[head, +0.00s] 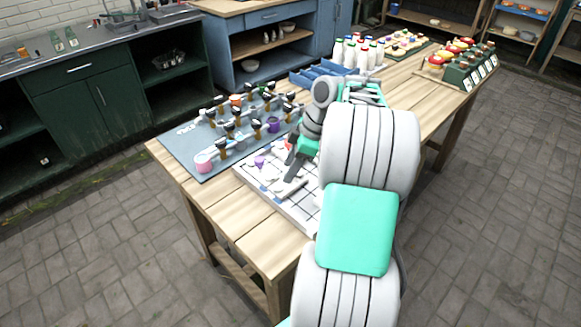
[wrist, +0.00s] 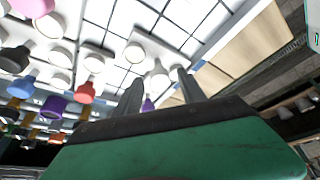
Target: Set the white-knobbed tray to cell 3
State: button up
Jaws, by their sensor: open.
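A white board with dark grid lines (head: 302,208) lies at the near edge of the wooden table; it also shows in the wrist view (wrist: 185,38). My gripper (head: 285,187) is open and low over this board, fingers pointing down to the left. In the wrist view my gripper's two fingers (wrist: 160,84) stand apart. White round pieces, one of them a white knob (wrist: 158,74), show close to and beyond the fingertips; I see nothing clearly held. A purple piece (head: 260,161) stands on the board's left part. I cannot tell which piece is the white-knobbed tray, nor read cell numbers.
A grey-blue mat (head: 180,136) left of the board holds several dark-handled pieces with coloured parts. Behind are blue crates (head: 310,76), white bottles (head: 350,55) and a green rack (head: 468,75). The wooden table (head: 265,250) is bare along its near edge.

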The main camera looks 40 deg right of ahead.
jog(key=shift+c, duration=0.3)
grip_shut()
dwell(1.0)
